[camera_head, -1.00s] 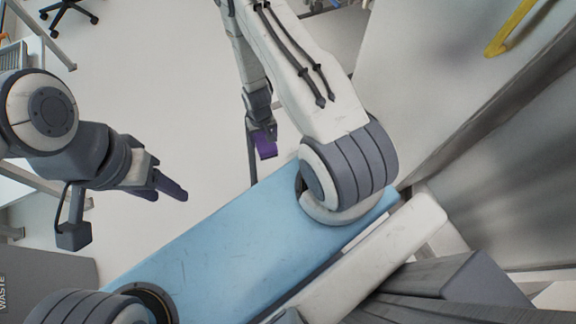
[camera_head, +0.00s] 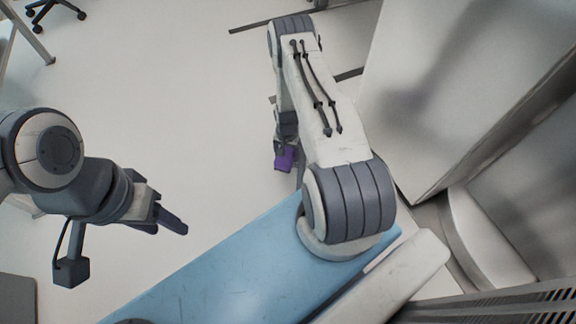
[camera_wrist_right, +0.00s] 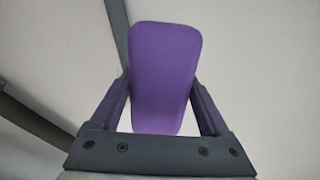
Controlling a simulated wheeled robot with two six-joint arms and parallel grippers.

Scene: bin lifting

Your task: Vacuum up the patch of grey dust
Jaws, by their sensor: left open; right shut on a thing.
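My right gripper (camera_wrist_right: 160,110) is shut on a purple object (camera_wrist_right: 164,70), which fills the space between its fingers in the right wrist view. In the head view the same purple object (camera_head: 285,159) shows below my right wrist, partly hidden by the arm. I cannot tell from its visible part whether it belongs to a vacuum. My left gripper (camera_head: 170,222) is at the left of the head view, empty and apart from anything. No patch of grey dust can be made out in either view.
Pale floor (camera_head: 200,110) lies open between and beyond my arms. A large light-grey cabinet (camera_head: 440,90) stands at the right, close to my right arm. An office chair (camera_head: 55,12) is at the top left. A grey box (camera_head: 18,300) is at the lower left edge.

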